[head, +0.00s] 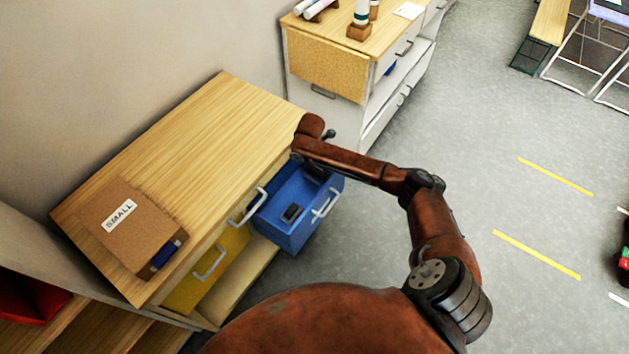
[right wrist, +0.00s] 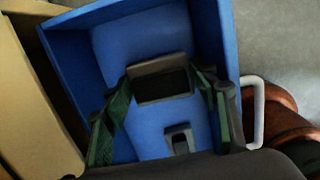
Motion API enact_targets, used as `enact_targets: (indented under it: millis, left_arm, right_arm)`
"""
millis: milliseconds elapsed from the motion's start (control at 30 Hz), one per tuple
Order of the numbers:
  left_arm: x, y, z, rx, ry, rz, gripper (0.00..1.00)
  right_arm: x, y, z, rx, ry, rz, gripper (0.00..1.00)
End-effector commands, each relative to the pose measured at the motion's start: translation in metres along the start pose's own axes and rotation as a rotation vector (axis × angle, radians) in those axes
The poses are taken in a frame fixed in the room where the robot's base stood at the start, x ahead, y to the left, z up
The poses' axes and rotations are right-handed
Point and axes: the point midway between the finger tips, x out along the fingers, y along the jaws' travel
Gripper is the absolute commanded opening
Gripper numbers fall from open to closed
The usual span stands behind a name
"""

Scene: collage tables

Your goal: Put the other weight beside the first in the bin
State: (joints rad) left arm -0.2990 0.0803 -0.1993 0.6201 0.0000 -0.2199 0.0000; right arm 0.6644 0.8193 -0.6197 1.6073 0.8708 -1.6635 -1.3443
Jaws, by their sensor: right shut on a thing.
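The blue bin (head: 274,229) is a drawer pulled out from the wooden cabinet; it also fills most of the right wrist view (right wrist: 75,55). One dark weight (head: 292,212) lies on its floor, and shows in the right wrist view (right wrist: 180,140) nearer the camera. My right gripper (head: 314,168) reaches over the bin's far part. In the right wrist view its green-padded fingers (right wrist: 163,78) are shut on the other dark weight (right wrist: 162,86), inside the bin's outline. I cannot tell whether this weight touches the floor. My left gripper is not in view.
A cardboard box marked SMALL (head: 131,229) sits on the wooden cabinet top (head: 205,135). A yellow drawer (head: 207,270) is left of the bin. A second cabinet (head: 325,65) with several items stands behind. Open grey floor (head: 490,150) lies to the right.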

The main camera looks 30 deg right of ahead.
Motion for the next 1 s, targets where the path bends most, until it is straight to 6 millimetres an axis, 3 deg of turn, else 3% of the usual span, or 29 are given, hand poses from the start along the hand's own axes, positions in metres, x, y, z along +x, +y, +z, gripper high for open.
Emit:
enact_targets:
  millis: [233, 500, 900, 933, 1000]
  left_arm:
    - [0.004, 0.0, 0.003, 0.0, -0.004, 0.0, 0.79]
    - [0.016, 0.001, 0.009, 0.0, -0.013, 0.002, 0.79]
    - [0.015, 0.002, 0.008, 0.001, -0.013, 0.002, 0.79]
    - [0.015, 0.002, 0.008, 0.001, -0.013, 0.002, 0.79]
    - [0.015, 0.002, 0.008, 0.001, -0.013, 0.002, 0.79]
  right_arm:
    - [0.015, 0.001, -0.002, 0.0, -0.001, 0.002, 0.1]
    - [0.055, 0.001, -0.006, 0.0, -0.001, 0.001, 0.1]
    - [0.059, 0.001, -0.007, 0.0, -0.002, 0.003, 0.1]
    - [0.06, 0.0, -0.007, 0.0, 0.0, 0.001, 0.54]
    - [0.06, 0.0, -0.007, 0.0, 0.0, 0.001, 0.59]
